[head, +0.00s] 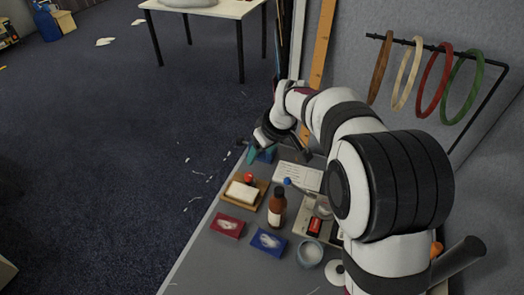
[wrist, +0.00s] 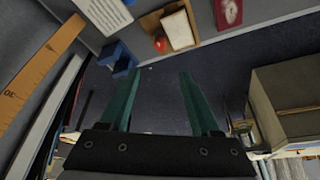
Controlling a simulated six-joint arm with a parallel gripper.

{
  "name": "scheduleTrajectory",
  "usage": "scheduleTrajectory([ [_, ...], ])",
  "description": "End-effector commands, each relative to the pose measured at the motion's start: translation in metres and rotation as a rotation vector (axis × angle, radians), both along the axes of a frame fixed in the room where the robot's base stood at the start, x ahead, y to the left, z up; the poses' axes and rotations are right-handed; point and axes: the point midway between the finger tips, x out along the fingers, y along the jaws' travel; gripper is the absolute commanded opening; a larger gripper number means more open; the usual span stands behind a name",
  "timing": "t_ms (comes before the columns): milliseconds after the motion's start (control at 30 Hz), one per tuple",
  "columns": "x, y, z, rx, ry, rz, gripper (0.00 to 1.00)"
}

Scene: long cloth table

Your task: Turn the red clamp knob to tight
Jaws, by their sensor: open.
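A small round red thing (head: 249,178) is at the back edge of a wooden tray; it also shows in the wrist view (wrist: 160,44). A second red thing (head: 315,226) sits on a pale base among the items near my arm. I cannot tell which of them is the clamp knob, and no tight marking is readable. My gripper (head: 258,154) is at the far end of the table, beyond the tray. Its teal fingers stand wide apart in the wrist view (wrist: 158,85), with nothing between them.
The wooden tray (head: 228,198) holds a white block. A brown bottle (head: 277,208), a red box (head: 227,226), a blue box (head: 268,241) and a grey bowl (head: 310,254) stand nearby. Coloured rings (head: 433,84) hang on a rack at the right. The floor lies beyond the table's left edge.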

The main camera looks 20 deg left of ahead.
Motion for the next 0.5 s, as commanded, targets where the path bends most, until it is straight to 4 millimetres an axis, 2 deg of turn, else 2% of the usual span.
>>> scheduleTrajectory([
  [67,-0.002,0.001,0.000,-0.005,0.001,-0.023,0.64],
  [233,-0.016,0.012,-0.002,-0.016,0.004,-0.270,0.64],
  [367,-0.018,0.018,-0.004,-0.002,-0.002,-0.379,0.64],
  [500,-0.011,0.024,-0.030,-0.003,0.001,-0.390,0.64],
])
